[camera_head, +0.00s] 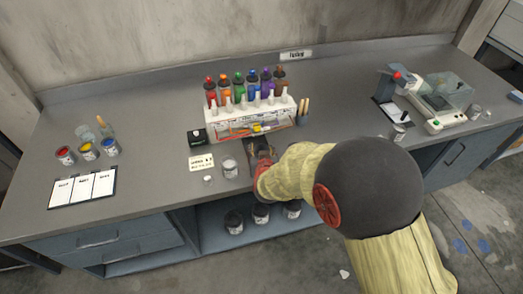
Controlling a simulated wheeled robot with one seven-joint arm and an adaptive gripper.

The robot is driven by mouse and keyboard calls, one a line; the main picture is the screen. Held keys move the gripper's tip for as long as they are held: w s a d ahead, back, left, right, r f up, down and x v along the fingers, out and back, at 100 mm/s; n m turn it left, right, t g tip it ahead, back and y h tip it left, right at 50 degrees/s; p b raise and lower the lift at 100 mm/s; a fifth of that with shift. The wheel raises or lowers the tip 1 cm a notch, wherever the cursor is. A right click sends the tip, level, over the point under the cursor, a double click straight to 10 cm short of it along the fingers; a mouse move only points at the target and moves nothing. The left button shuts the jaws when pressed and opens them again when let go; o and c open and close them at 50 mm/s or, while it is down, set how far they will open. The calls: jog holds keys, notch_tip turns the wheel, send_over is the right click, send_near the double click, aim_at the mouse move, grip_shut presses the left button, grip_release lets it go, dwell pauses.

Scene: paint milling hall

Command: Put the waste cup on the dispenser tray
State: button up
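The dispenser (250,119) is a white rack holding several coloured bottles, at the middle of the grey bench. My gripper (262,152) is low over the bench just in front of it, and my wrist and arm cover much of it. I cannot tell whether its fingers are open or shut, or whether anything is between them. The dispenser tray is not clearly visible; a small brownish patch shows by the fingers. A clear cup (230,167) with a pale label stands left of my gripper, apart from it. I cannot tell whether it is the waste cup.
A small black box (197,137), a white card (201,162) and a small white lid-like piece (208,180) are left of the cup. Open paint cans (87,151) and a clipboard (82,188) are far left. A bench machine (435,100) stands right. Dark jars (261,213) sit on the shelf below.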

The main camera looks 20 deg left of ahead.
jog(key=o, duration=0.3)
jog(key=shift+r, duration=0.1)
jog(key=shift+r, duration=0.15)
jog(key=p+v, duration=0.3)
jog(key=v, duration=0.9)
jog(key=shift+d, duration=0.1)
